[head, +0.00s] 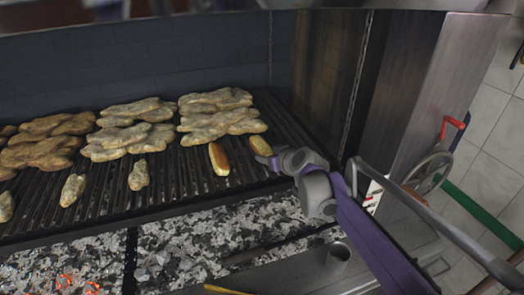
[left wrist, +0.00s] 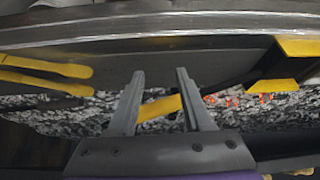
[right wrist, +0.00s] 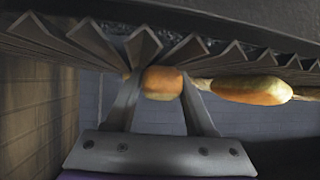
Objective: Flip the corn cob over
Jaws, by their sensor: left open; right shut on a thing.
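A yellow-brown corn cob (head: 260,146) is at the right part of the grill grate (head: 205,194). My right gripper (head: 271,158) reaches in from the right and is shut on this cob. In the right wrist view the held cob (right wrist: 162,83) lies between the two fingers, close against the grate bars. A second cob (head: 219,159) lies just to the left on the grate; it also shows in the right wrist view (right wrist: 250,90). My left gripper (left wrist: 160,78) shows only in its wrist view, open and empty, with its fingers apart.
Several large pale food pieces (head: 215,115) lie on the grate at the left and back. Coals (head: 190,245) glow below. A metal hood side (head: 435,100) and a wheel with a red handle (head: 455,122) stand at the right. Yellow tool parts (left wrist: 45,70) show in the left wrist view.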

